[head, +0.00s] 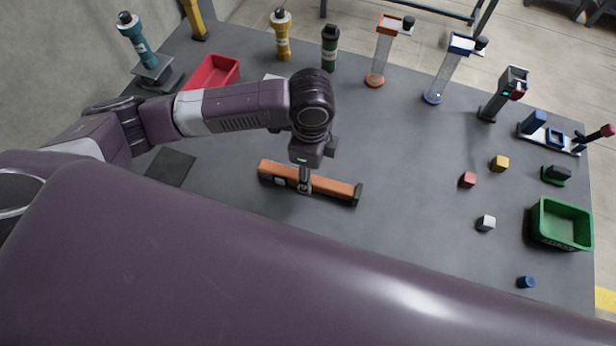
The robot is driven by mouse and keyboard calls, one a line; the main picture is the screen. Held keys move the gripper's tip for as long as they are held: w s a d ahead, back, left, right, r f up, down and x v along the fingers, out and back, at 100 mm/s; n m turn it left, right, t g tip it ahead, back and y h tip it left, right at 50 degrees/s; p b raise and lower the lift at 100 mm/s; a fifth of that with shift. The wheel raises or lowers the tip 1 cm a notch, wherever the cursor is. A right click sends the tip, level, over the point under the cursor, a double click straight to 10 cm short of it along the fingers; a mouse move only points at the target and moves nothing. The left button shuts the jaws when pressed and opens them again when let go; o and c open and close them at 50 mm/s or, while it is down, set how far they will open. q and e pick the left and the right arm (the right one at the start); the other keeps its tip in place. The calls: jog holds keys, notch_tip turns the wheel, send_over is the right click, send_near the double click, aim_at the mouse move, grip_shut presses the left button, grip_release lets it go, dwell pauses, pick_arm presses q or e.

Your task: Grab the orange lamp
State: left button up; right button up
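My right gripper is not in view.
A red bin (212,72) stands behind my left arm, and a green bin (561,223) at the right. Small cubes, such as the white one (486,223), lie on the right. Bottles and clear tubes line the back. A large purple part of mine hides the front.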

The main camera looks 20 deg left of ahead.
pick_arm(q)
jog(key=f, duration=0.3)
jog(key=shift+w+a+f, duration=0.1)
jog(key=shift+a+f, duration=0.1)
jog(key=shift+f, duration=0.05)
grip_shut()
